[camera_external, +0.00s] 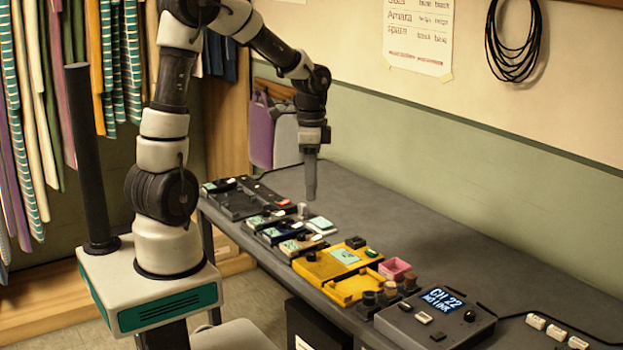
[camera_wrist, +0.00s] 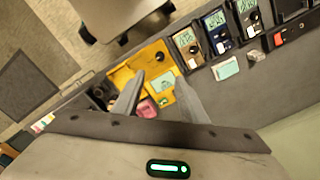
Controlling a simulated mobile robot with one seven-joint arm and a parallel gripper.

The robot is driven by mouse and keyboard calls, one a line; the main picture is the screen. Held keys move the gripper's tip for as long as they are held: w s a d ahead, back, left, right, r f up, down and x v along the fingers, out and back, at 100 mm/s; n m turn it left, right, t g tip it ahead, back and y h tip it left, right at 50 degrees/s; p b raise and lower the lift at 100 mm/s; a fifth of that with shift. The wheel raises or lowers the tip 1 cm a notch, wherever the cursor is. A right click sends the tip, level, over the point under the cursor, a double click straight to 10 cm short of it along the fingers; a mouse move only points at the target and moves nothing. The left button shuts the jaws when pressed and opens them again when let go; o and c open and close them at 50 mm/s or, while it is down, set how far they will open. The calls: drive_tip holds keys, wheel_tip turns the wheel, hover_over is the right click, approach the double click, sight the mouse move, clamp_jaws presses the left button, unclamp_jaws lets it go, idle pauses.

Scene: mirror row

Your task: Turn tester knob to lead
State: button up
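A yellow unit (camera_external: 333,263) with a pale screen lies near the front edge of the dark table; it looks like the tester, though no label on it is readable.
A grey box (camera_external: 436,316) with a "CH 22" display stands to the right. A pink container (camera_external: 396,269) and small dark and brown cylinders sit between. Several small devices (camera_external: 280,227) and a black tray (camera_external: 237,199) lie to the left. The table's wall side is mostly clear.

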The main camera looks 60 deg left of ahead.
sight(311, 254)
drive_tip(key=shift+m, duration=0.6)
wheel_tip(311, 254, down, 18)
drive_tip(key=shift+r, duration=0.25)
